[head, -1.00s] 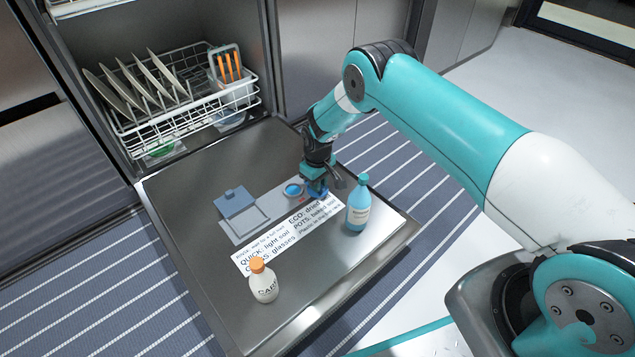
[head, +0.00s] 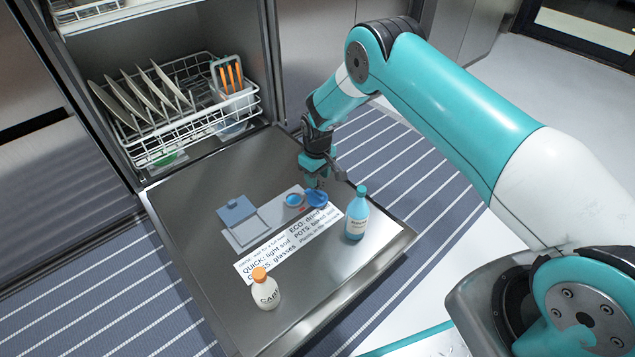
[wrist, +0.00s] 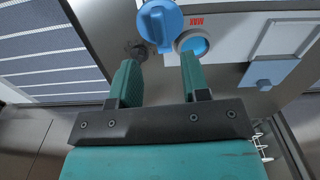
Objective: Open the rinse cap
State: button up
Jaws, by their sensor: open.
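The round blue rinse cap (head: 316,198) sits on the dishwasher door beside a round opening with a blue inside (head: 293,200). In the wrist view the cap (wrist: 160,24), with a raised grip bar, is at the top, and the opening (wrist: 193,43) shows uncovered at its lower right, next to red "MAX" lettering. My gripper (head: 319,180) is just above the cap in the head view, apart from it as far as I can tell. Its two fingers (wrist: 160,68) are open in the wrist view, with nothing between them.
A blue bottle (head: 356,215) stands right of the cap, and a white bottle with an orange top (head: 264,290) stands near the front. A blue-grey flap (head: 238,211) is raised at the left of the dispenser. A rack with plates (head: 190,125) is behind.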

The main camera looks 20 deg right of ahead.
notch_tip(320, 180, up, 10)
jog(key=p, duration=0.3)
jog(key=shift+r, duration=0.1)
jog(key=s+a+r+y, duration=0.1)
jog(key=s+r, duration=0.3)
jog(key=r, duration=0.4)
jog(key=s+a+r+p, duration=0.1)
jog(key=s+a+r, duration=0.15)
jog(key=r, duration=0.55)
jog(key=s+a+r+y, duration=0.1)
jog(key=s+r, duration=0.4)
jog(key=r, duration=0.3)
jog(key=s+r+n+y+p, duration=0.1)
jog(key=s+r, duration=0.5)
jog(key=s, duration=0.7)
jog(key=s+r+n+y+p, duration=0.1)
jog(key=s+r, duration=0.4)
jog(key=s, duration=0.7)
notch_tip(320, 180, up, 38)
jog(key=p, duration=3.7)
jog(key=shift+m+p, duration=0.3)
jog(key=shift+r, duration=0.1)
